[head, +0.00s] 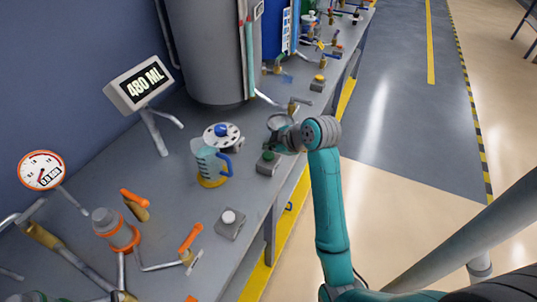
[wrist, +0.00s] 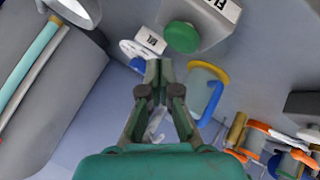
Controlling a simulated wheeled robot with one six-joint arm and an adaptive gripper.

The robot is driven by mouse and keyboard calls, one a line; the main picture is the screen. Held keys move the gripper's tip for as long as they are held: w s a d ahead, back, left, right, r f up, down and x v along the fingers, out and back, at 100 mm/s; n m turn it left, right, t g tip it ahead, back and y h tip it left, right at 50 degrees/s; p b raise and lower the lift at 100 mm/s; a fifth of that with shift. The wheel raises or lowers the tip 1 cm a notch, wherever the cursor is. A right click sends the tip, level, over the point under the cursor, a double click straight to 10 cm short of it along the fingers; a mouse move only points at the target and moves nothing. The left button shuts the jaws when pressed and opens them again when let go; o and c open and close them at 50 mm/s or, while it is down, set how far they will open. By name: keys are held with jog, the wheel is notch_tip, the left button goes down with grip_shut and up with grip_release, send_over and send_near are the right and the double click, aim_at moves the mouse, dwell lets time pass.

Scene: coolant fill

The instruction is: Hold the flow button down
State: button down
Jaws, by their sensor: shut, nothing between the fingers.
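The flow button is a round green button (head: 268,156) on a small grey box near the front edge of the bench. In the wrist view the green button (wrist: 182,37) sits on its box (wrist: 212,14), whose label is cut off. My gripper (wrist: 160,64) is shut and empty, its fingertips just below and left of the button in that picture. In the head view my gripper (head: 271,147) is right at the button and partly blocks it. I cannot tell whether the fingertips touch it. The display (head: 144,84) reads 480 ML.
A clear jug (head: 205,158) with a blue handle stands on a yellow ring left of the button. Behind it is a white disc with a blue knob (head: 222,131). A white button (head: 229,217) is nearer, and a large grey tank (head: 209,50) stands behind.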

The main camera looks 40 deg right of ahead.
aim_at(270, 156)
jog(key=shift+r, duration=2.2)
